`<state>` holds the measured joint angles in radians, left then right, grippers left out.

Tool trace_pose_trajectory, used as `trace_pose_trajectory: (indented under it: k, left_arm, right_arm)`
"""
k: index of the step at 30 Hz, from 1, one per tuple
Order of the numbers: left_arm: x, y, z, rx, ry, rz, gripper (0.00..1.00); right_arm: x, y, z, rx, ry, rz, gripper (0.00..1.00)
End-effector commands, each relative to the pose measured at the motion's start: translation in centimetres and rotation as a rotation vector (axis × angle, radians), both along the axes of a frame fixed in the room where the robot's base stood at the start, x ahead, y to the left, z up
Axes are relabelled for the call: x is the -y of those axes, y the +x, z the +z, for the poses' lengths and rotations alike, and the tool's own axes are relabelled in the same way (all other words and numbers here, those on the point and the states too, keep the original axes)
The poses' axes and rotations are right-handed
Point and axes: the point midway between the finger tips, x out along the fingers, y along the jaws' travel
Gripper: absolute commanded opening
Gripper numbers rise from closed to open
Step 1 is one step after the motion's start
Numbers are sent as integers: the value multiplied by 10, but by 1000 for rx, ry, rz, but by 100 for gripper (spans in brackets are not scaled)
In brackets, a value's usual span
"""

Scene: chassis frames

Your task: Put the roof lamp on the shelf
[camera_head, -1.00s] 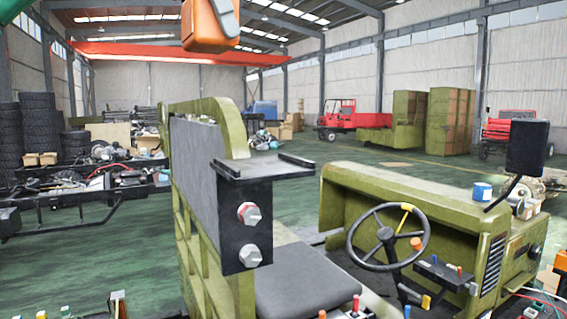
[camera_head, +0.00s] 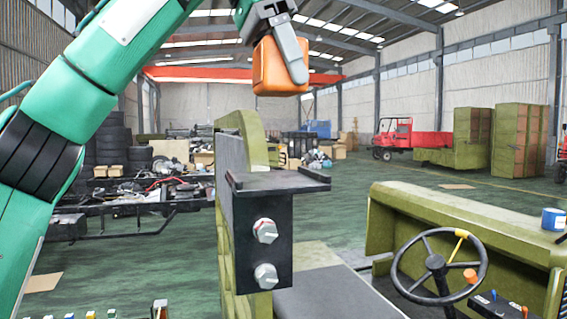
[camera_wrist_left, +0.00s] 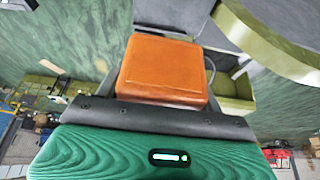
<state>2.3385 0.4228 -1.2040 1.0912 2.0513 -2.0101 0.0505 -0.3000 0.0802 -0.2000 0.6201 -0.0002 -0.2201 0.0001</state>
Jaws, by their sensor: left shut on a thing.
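The orange roof lamp (camera_head: 277,68) is a boxy block held in the air by my left gripper (camera_head: 286,50), whose grey finger lies along its side. The lamp also shows in the left wrist view (camera_wrist_left: 163,70), against the green wrist. The black shelf (camera_head: 280,181) is a flat plate with raised side edges, on a bracket with two large bolts at the back of the seat. The lamp is above the shelf, with a clear gap between them. The shelf top looks empty. My right gripper is not in view.
The olive seat back (camera_head: 243,128) rises just behind the shelf. The steering wheel (camera_head: 438,265) and olive dashboard (camera_head: 470,225) are at right, with a blue-white can (camera_head: 553,219) on top. Stacked tyres (camera_head: 110,150) and loose parts stand at the back left.

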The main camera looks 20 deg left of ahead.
Motion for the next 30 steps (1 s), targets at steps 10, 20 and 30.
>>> trace_pose_trajectory:
  k: [10,20,30]
  left_arm:
    - [-1,0,-65,0,-2,0,34]
    - [-2,0,-91,2,-1,1,34]
    - [-1,-1,-114,1,-3,1,34]
  right_arm:
    - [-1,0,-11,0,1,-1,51]
    - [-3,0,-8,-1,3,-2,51]
    - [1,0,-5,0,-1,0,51]
